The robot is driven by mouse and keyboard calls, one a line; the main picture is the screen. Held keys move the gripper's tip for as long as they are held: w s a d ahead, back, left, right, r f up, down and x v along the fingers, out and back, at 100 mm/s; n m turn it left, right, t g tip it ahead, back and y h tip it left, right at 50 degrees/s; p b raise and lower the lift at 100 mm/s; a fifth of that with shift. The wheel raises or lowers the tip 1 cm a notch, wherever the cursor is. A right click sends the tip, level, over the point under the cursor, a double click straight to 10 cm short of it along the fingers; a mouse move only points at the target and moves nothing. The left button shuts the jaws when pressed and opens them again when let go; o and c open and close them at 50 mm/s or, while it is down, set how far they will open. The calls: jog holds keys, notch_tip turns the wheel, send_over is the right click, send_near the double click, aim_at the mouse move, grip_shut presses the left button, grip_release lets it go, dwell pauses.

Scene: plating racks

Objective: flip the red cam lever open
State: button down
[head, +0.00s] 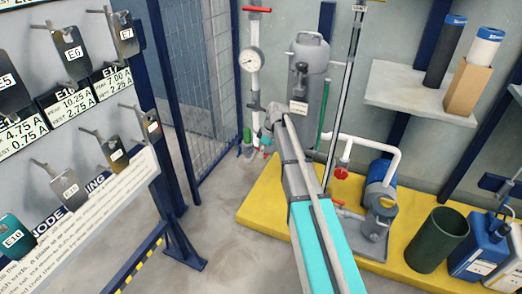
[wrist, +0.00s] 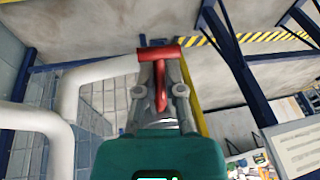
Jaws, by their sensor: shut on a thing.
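The red cam lever (wrist: 161,85) shows in the wrist view as a T shape, with a crossbar at the top and a stem running down between my fingers. My gripper (wrist: 160,92) is shut on the stem, one grey finger on each side. The crossbar lies just beyond the fingertips, beside the end of a white pipe. In the head view my gripper (head: 267,125) reaches to the foot of the white gauge pipe, and my arm hides most of the lever. A small patch of red shows just below the gripper there.
White bent pipes (wrist: 85,85) stand close on the left in the wrist view. In the head view a grey pump housing (head: 309,60) and a thin upright pole stand right of my gripper. A blue mesh fence (head: 195,75) is to the left. Bare floor (head: 225,225) lies in front.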

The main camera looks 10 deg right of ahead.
jog(key=shift+w+r, duration=0.1)
jog(key=shift+w, duration=0.1)
dwell(0.3)
jog(key=c, duration=0.7)
grip_release()
jog(key=shift+s, duration=0.1)
